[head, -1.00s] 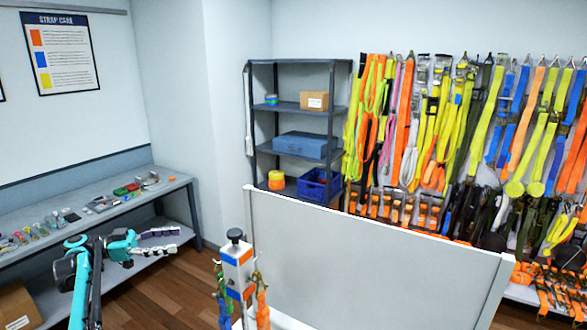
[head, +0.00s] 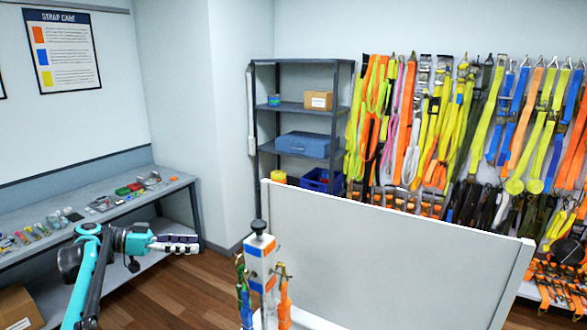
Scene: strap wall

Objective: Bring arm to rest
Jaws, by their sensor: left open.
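My left arm comes in from the lower left in teal and black. My left gripper (head: 178,244) points right, in front of the bench's lower shelf. It is open and I see nothing between its fingers. The gripper is apart from the post with the straps. My right gripper is not in view.
A grey bench (head: 183,180) with small parts runs along the left wall. A white panel (head: 390,260) and a post (head: 260,265) with hanging straps stand in front. A dark shelf rack (head: 303,108) and a wall of straps (head: 470,130) are behind. Wooden floor (head: 190,285) shows between.

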